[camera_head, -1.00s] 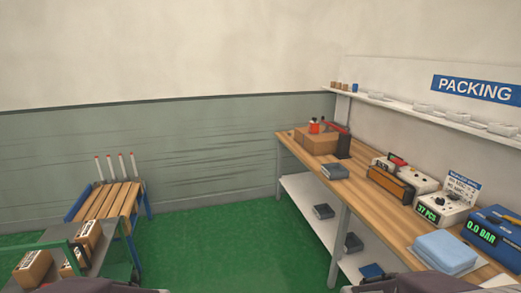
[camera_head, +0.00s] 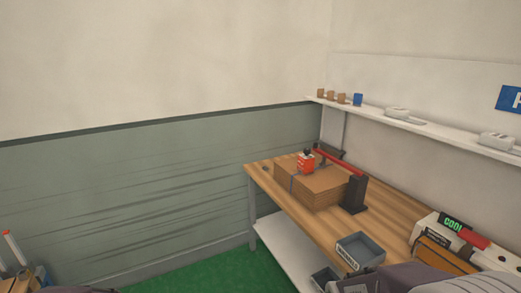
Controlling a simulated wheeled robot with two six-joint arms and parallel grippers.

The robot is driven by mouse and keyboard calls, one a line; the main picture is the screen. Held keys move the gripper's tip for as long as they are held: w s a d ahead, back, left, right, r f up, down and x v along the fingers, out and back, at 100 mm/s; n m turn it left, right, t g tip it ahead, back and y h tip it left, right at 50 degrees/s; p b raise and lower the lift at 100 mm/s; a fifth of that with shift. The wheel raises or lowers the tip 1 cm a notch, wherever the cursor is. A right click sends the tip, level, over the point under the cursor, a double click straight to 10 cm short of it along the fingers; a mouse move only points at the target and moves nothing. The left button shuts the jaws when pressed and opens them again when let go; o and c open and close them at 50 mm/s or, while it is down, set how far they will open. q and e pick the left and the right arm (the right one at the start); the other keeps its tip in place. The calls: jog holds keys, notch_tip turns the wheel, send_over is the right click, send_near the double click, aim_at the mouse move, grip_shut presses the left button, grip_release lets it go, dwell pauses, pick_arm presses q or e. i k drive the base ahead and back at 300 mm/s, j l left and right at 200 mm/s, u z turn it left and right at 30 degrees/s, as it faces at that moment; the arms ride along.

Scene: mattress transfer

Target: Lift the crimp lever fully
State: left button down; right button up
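A long red lever (camera_head: 337,163) with a black end joins a black upright post (camera_head: 354,194) on the packing bench. It lies behind a flat brown cardboard stack (camera_head: 311,188). A small red and black device (camera_head: 305,162) sits on top of the stack, with a dark strap running down the stack's side. I cannot tell for sure which of these red parts is the crimp lever. Neither of my grippers is in view; only dark parts of my arms show along the bottom edge.
The wooden bench (camera_head: 395,222) runs along the right wall. A grey labelled bin (camera_head: 360,250) stands near its front edge. A machine (camera_head: 447,236) reading "COOL" with a red handle is at lower right. A white shelf (camera_head: 450,134) with small items hangs above.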

aim_at(325, 155)
jog(key=i+j+z, duration=0.15)
jog(key=i+z, duration=0.35)
jog(key=i+j+z, duration=0.3)
jog(key=z, duration=0.15)
jog(key=i+j+z, duration=0.3)
jog(key=j+z, duration=0.2)
jog(key=i+j+z, duration=0.25)
jog(key=j+z, duration=0.2)
